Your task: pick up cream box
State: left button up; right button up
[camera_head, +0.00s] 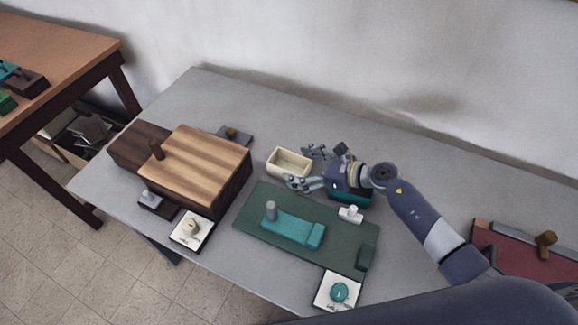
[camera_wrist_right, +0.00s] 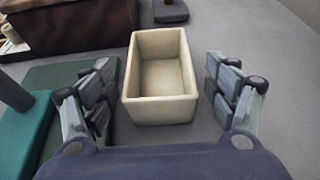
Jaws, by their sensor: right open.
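The cream box (camera_head: 289,161) is a small, open-topped, empty box on the grey table, just beyond the green mat. It also shows upright in the right wrist view (camera_wrist_right: 160,99), its near end between my fingers. My right gripper (camera_head: 304,168) is open, with one finger on each side of the box's near end. In the wrist view the fingers (camera_wrist_right: 166,100) stand apart from the box walls, with a wider gap on the right. My left gripper does not show.
A striped wooden box (camera_head: 196,166) stands left of the cream box. A green mat (camera_head: 249,232) with a teal block (camera_head: 290,229) lies in front. A dark red board (camera_head: 510,262) lies at the right. Grey table shows behind the box.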

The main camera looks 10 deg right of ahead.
jog(key=c, duration=1.2)
jog(key=shift+r, duration=0.1)
